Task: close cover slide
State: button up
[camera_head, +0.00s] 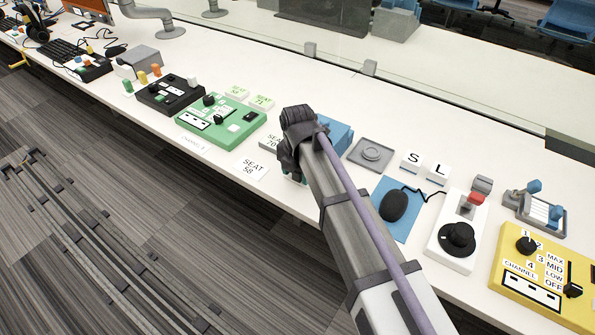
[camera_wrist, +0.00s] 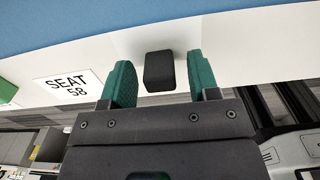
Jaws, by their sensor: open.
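My gripper (camera_wrist: 162,72) is open, with its two green fingers on either side of a small dark block (camera_wrist: 159,71). In the wrist view a gap shows between the block and each finger. A broad blue surface (camera_wrist: 150,25) fills the top of that view. In the head view my gripper (camera_head: 293,178) is at the table's front edge, with the fingers mostly hidden by my wrist. A blue box (camera_head: 340,133) stands behind my arm, partly hidden. I cannot tell for certain which part is the cover slide.
A green panel (camera_head: 220,122) stands farther left. A black mouse (camera_head: 394,206) on a blue mat and a white dial box (camera_head: 459,236) lie right of my arm.

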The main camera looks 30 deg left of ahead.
notch_tip(320, 180, up, 11)
jog(key=p, duration=1)
jog(key=shift+f, duration=0.2)
jog(key=shift+f, duration=0.1)
jog(key=shift+c, duration=0.3)
